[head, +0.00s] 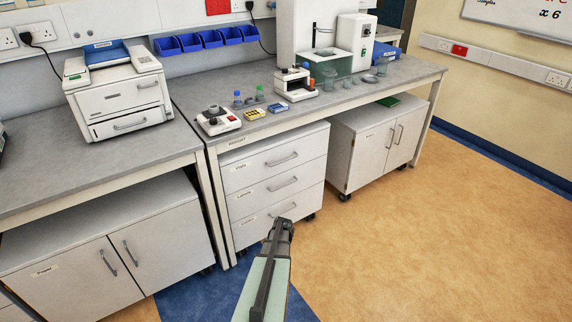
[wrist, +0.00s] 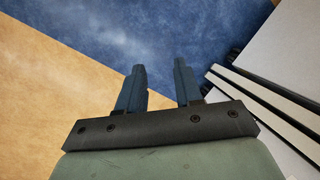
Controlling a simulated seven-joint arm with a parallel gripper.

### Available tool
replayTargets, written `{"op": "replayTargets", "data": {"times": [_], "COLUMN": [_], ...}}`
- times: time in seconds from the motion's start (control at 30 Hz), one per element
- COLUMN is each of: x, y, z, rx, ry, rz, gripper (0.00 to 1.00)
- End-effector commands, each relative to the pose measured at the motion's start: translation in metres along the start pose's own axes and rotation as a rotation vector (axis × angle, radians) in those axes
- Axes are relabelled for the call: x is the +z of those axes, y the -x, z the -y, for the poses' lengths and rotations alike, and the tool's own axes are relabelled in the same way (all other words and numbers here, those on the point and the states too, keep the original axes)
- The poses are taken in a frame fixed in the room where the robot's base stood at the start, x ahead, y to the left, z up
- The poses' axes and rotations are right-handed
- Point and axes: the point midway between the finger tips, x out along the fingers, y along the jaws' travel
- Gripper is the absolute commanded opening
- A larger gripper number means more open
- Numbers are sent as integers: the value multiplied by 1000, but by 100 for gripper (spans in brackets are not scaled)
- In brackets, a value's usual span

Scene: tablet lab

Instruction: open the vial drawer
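The vial drawer (head: 255,172) is the top of three drawers in the white unit under the bench; its label appears to read "Vials". It looks closed, with its front flush with those below. Its handle (head: 282,160) is a horizontal silver bar. My gripper (head: 281,222) is in front of the unit, low, near the bottom drawer and apart from the vial drawer's handle. In the wrist view my gripper (wrist: 159,68) has its two dark fingers apart with nothing between them, over the blue floor.
The middle drawer (head: 275,188) and bottom drawer (head: 270,215) look closed. The bench top (head: 190,80) overhangs the unit. A two-door cabinet (head: 375,145) stands to the right. The tan floor (head: 430,240) to the right is clear. White panel edges (wrist: 270,90) show at right in the wrist view.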

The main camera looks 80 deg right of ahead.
Motion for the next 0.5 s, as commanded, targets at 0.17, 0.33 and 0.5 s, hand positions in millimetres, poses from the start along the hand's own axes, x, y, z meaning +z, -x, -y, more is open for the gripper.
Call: {"op": "replayTargets", "data": {"times": [0.17,0.33,0.5], "x": [-67,-122,-171], "y": [39,80,122], "z": [-40,-74,-101], "rx": [-118,-240,-362], "ry": [-120,-211,-275], "rz": [-73,-143,-208], "gripper": [35,35,35]}}
